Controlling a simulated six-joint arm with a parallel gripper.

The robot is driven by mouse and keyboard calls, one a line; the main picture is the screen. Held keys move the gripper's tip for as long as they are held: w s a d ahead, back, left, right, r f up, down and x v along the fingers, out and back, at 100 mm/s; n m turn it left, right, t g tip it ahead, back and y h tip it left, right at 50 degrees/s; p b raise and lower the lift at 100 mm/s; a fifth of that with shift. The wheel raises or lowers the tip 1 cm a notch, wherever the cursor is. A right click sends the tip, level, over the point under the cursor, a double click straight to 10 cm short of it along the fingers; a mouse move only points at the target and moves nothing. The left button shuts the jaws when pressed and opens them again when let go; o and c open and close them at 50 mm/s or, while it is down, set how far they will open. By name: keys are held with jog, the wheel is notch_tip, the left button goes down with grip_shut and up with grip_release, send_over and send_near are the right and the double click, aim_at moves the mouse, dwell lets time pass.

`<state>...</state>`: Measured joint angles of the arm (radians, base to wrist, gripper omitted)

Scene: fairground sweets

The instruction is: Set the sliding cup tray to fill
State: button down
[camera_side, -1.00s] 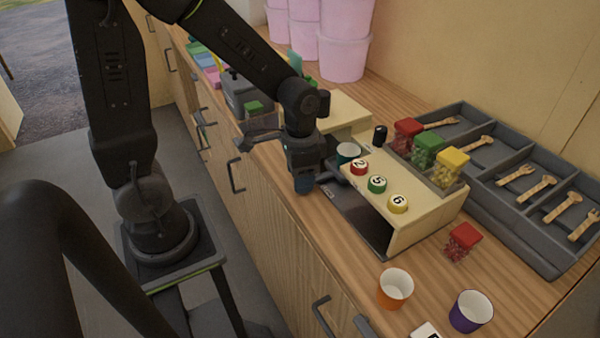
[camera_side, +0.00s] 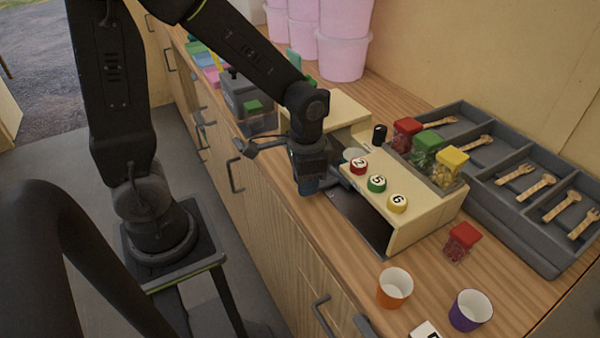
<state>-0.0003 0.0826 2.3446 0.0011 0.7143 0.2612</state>
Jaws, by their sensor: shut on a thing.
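The cream dispenser (camera_side: 425,219) stands on the counter with three numbered buttons on top: a red one (camera_side: 359,166), a green one (camera_side: 376,183) and a yellow one (camera_side: 397,204). A dark base strip (camera_side: 362,222) runs along its front and under it.
Red, green and yellow-lidded sweet boxes (camera_side: 424,150) stand behind the dispenser. A loose red-lidded box (camera_side: 461,242), an orange cup (camera_side: 394,287) and a purple cup (camera_side: 469,311) stand in front right. A grey compartment tray (camera_side: 520,205) with wooden cutlery lies at right.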

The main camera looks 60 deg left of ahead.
jog(key=shift+d, duration=0.85)
jog(key=c, duration=0.9)
grip_release()
notch_tip(320, 180, up, 14)
